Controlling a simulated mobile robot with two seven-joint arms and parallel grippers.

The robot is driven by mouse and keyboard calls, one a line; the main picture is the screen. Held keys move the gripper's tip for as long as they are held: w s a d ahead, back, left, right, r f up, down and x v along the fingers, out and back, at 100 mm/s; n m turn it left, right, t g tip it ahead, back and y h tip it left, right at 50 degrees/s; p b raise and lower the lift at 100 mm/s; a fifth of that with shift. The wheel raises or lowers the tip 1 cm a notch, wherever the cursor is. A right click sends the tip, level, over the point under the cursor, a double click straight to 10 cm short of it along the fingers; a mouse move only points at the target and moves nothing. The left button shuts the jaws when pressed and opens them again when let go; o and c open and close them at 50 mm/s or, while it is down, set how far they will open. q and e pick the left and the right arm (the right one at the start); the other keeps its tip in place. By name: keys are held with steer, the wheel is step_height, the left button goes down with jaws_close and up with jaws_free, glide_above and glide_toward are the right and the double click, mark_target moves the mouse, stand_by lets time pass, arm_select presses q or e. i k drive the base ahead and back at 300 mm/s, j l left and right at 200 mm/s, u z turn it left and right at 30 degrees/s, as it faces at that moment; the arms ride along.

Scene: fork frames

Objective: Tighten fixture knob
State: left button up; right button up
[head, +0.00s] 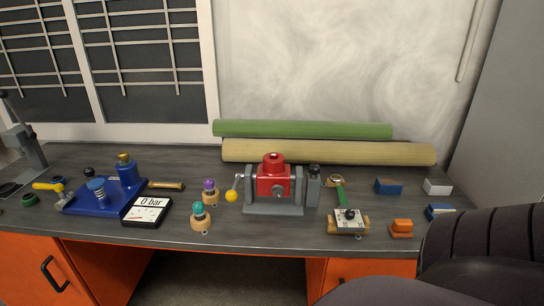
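A small wooden fixture (334,228) lies on the right half of the workbench, near its front edge. It carries a light plate with a dark round knob (350,214) on top. Two other wooden pieces stand left of centre: one with a teal knob (198,209), one with a purple knob (209,185). The knobs' tightness cannot be told from here. Neither of my grippers shows in the head view.
A red and grey device (272,182) with a yellow-ended handle stands mid-bench. A blue base unit (98,205) and a gauge box (147,211) are on the left. Rolls (330,151) lie at the back; small blocks (401,228) sit right. A dark shape covers the lower right corner.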

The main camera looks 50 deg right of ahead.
mark_target(314, 169)
steer(key=z, duration=1.5)
